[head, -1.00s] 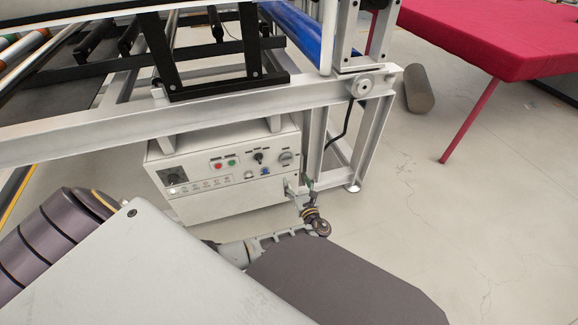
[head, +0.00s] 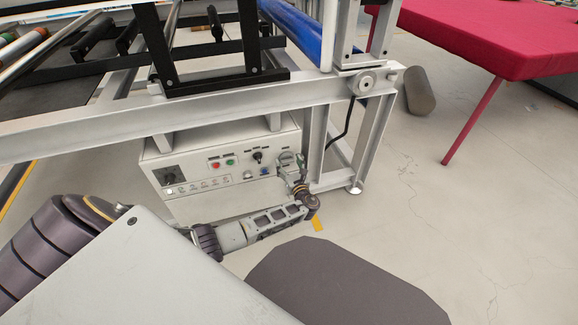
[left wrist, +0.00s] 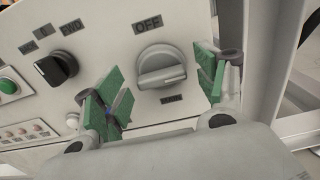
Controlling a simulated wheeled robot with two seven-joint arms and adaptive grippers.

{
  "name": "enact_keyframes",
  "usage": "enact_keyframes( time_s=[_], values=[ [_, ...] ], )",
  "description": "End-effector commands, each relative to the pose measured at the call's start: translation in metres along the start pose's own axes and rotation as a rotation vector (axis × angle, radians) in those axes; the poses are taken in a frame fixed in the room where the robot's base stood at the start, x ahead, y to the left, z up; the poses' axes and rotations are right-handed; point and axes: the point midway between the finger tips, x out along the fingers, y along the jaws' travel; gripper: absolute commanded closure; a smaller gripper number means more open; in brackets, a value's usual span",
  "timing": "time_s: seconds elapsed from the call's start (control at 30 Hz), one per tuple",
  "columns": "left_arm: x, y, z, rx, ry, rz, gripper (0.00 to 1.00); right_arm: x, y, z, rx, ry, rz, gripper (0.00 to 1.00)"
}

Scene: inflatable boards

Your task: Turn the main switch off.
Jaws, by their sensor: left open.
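The main switch (left wrist: 166,68) is a grey rotary knob on the light control panel (head: 205,172), with an OFF label above it and a smaller label below. Its grip bar lies roughly level in the left wrist view. My left gripper (left wrist: 158,95) is open, its green-padded fingers on either side of the knob, apart from it as far as I can see. In the head view the left gripper (head: 298,172) is at the right end of the panel and partly covers the switch (head: 287,157). My right gripper is not in view.
A black selector knob (left wrist: 56,68) and a green button (left wrist: 8,86) sit left of the switch. A grey frame leg (head: 316,143) stands close to the right of the panel. A red-topped table (head: 480,35) is at the right, with open floor (head: 420,220) before it.

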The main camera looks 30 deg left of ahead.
Motion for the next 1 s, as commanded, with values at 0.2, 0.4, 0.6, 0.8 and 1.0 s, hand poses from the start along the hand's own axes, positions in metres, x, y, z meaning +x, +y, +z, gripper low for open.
enact_keyframes(
  time_s=[0.2,0.4,0.6,0.8,1.0],
  values=[
    [0.0008,0.0000,0.0003,0.000,0.000,0.000,0.29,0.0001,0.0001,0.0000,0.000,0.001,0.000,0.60],
    [0.0006,-0.0001,0.0002,0.000,0.000,0.000,0.45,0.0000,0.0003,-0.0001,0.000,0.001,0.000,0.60],
    [0.0005,0.0000,0.0001,0.000,0.000,0.000,0.71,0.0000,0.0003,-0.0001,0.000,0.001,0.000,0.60],
    [0.0004,0.0002,-0.0001,-0.004,0.000,0.000,0.74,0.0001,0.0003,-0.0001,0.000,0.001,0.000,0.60],
    [0.0003,0.0004,-0.0005,-0.037,0.000,0.000,0.74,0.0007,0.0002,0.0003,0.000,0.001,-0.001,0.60]
  ],
)
